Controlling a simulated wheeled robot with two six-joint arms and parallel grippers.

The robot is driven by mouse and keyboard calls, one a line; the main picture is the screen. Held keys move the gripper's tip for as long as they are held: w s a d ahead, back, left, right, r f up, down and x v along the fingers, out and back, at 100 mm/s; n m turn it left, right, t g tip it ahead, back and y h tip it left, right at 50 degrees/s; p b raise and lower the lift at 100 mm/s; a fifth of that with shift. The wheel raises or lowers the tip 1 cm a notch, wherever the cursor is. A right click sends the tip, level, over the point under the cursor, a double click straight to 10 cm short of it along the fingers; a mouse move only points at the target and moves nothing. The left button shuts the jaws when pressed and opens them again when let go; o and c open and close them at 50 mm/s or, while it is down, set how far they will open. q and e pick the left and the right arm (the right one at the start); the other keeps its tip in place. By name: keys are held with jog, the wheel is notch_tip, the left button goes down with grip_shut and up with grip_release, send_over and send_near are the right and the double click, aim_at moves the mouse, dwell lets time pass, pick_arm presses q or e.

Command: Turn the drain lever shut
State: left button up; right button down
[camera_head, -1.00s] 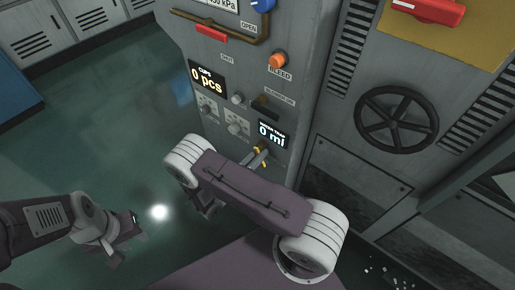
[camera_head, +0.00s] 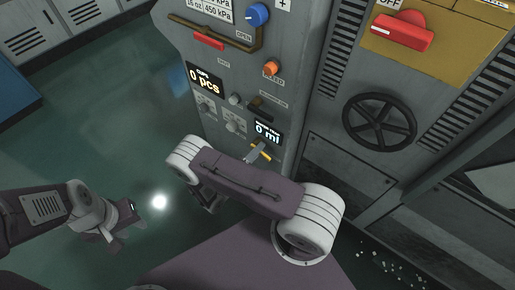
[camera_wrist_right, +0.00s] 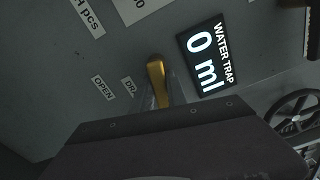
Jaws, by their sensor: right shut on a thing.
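The drain lever (camera_head: 264,154) is a small yellow handle low on the grey panel, just below the water trap display (camera_head: 266,133), which reads 0 ml. In the right wrist view the lever (camera_wrist_right: 157,76) stands upright in the picture, beside the OPEN label (camera_wrist_right: 103,87) and a partly hidden "DR" label. My right gripper (camera_head: 257,151) is shut on the lever; its fingers show only partly past my arm and wrist. My left gripper (camera_head: 124,231) hangs over the floor, away from the panel, and its finger gap is unclear.
Above the lever are a cups display (camera_head: 204,80) reading 0 pcs, an orange bleed knob (camera_head: 271,68) and a blue knob (camera_head: 257,14). A black handwheel (camera_head: 380,121) and a red switch (camera_head: 402,31) are to the right. The floor at left is clear.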

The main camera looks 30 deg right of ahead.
jog(key=shift+r+n+p, duration=0.2)
jog(key=shift+n+p, duration=0.1)
jog(key=shift+n, duration=1.1)
jog(key=c, duration=1.3)
grip_release()
jog(key=p+v, duration=0.1)
jog(key=v, duration=0.8)
jog(key=shift+s+p, duration=0.1)
jog(key=shift+p, duration=0.2)
